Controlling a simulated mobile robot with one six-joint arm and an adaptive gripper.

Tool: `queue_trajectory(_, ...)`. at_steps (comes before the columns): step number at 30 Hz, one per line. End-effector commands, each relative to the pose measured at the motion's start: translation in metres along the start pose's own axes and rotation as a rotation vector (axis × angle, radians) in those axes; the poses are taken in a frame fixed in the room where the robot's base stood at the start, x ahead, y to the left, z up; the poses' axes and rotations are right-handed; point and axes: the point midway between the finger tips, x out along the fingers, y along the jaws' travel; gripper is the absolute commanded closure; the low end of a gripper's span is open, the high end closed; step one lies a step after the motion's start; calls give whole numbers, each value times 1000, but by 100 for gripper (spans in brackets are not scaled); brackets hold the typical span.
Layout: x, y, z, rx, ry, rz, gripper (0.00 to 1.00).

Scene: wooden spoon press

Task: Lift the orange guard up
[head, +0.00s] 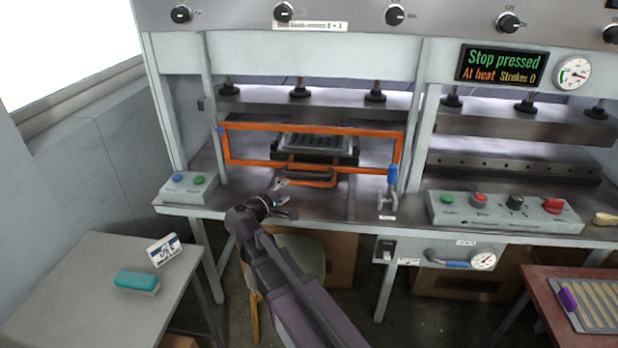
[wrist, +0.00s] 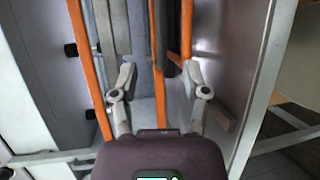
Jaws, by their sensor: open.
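The orange guard (head: 313,127) is an open rectangular frame across the front of the left press bay. Its lower bar hangs a little above the bench, with an orange handle-like bar (head: 312,184) below it. My gripper (head: 286,197) is open in front of the guard, near the left end of that handle. In the wrist view, my open gripper (wrist: 160,76) has orange bars beyond its fingers. One orange bar (wrist: 157,35) lies between the fingers' lines and another orange bar (wrist: 187,30) is near the right fingertip. I cannot tell whether either finger touches.
A dark ribbed mould (head: 316,143) sits behind the guard. A control box with two buttons (head: 188,186) is at left, a small lever (head: 388,200) at right. A wider button panel (head: 505,212) stands further right. The display reads "Stop pressed". A stool (head: 300,258) is below.

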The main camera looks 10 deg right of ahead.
Motion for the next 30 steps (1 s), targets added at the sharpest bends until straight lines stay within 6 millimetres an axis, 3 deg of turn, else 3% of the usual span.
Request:
queue_trajectory(8, -1, 0, -2, 1, 3, -1, 41)
queue_trajectory(14, 10, -1, -3, 1, 4, -2, 41)
queue_trajectory(30, 82, -2, -4, 1, 3, -2, 41)
